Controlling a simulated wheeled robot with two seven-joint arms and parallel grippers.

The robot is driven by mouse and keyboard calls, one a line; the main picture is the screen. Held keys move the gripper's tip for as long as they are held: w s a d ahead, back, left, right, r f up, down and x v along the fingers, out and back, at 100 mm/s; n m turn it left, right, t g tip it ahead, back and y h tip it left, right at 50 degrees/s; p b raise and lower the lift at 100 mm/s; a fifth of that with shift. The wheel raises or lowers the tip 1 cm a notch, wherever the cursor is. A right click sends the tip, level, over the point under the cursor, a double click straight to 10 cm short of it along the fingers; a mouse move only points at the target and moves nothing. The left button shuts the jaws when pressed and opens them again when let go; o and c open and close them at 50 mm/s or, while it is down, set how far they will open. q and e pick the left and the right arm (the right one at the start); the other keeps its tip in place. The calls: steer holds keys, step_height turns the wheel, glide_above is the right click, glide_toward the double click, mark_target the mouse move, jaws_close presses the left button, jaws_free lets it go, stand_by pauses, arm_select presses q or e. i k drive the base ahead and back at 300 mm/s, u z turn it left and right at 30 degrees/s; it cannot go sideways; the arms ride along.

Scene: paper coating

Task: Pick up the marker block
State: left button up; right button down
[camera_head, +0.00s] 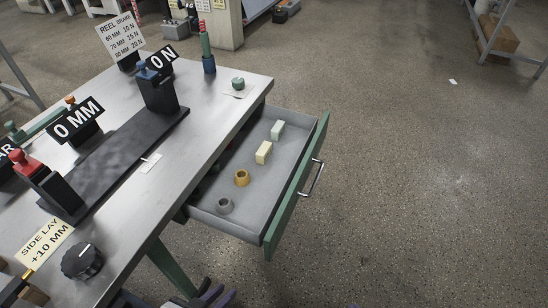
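Two small blocks lie in the open drawer (233,219): a pale green one (277,130) toward the back and a cream one (263,152) in front of it. No label shows which is the marker block. My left gripper (214,296) is at the bottom edge, below and in front of the drawer, partly cut off. Its dark purple fingertips look apart, with nothing seen between them. Only a tiny tip of what seems to be my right gripper (353,306) shows at the bottom edge.
A gold ring (242,178) and a grey ring (225,205) share the drawer. The drawer's green front (297,190) has a metal handle (312,179). The metal table (190,160) left of it carries a black bed, signs and a knob (82,262).

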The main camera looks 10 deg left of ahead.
mark_target(276, 131)
steer(key=u, duration=2.45)
steer(key=k, duration=1.35)
steer(key=z, duration=1.45)
